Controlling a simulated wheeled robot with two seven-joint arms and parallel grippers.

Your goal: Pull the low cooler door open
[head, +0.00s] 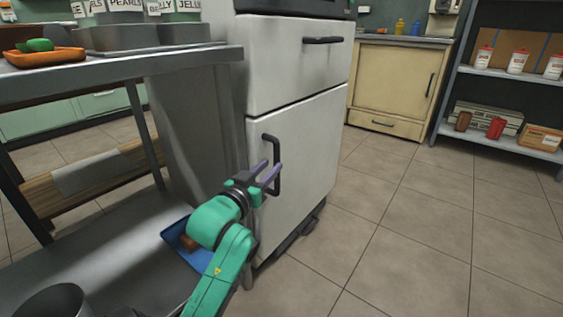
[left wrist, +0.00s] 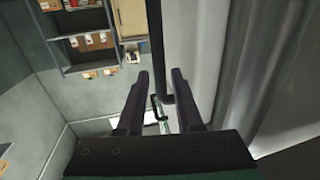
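The low cooler door (head: 305,165) is a white panel under a white drawer front, and it looks closed. Its black vertical bar handle (head: 277,150) is on the door's left side. My left gripper (head: 268,170), with purple-grey fingers on a green arm, is at this handle. In the left wrist view the two fingers (left wrist: 160,73) are apart, and a dark bar that looks like the handle (left wrist: 157,45) runs between them. I cannot tell whether either finger touches it. The fingers hide part of the handle in the head view. My right gripper is not in view.
The drawer above has a black horizontal handle (head: 323,40). A steel table (head: 110,65) stands at left, with a blue tray (head: 172,238) on its low shelf beside my arm. Tiled floor (head: 420,220) is clear at right, before a cream cabinet (head: 390,85) and a shelf rack (head: 495,72).

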